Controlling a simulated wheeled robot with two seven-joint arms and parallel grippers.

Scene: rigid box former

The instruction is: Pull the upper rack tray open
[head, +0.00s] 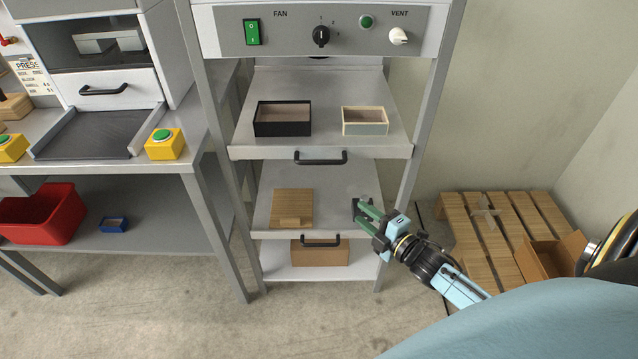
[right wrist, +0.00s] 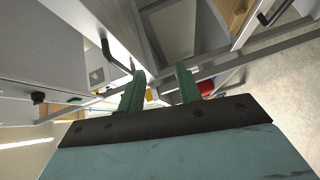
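The upper rack tray (head: 330,142) is a grey shelf in the metal rack, with a black bar handle (head: 320,157) on its front edge. It carries a black open box (head: 282,130) and a smaller cream-rimmed box (head: 365,128). My right gripper (head: 361,206) is in front of the rack's right side, lower than the upper handle and to its right, apart from it. Its two green fingers are apart with nothing between them, as the right wrist view (right wrist: 160,74) also shows. A black handle (right wrist: 115,57) shows near the fingers there. My left gripper is not in view.
The lower rack tray (head: 335,205) has its own handle (head: 320,243) and carries a wooden board (head: 292,207). A cardboard box (head: 320,257) is on the bottom shelf. A press bench (head: 100,165) stands left and a wooden pallet (head: 480,235) lies right. The floor in front is clear.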

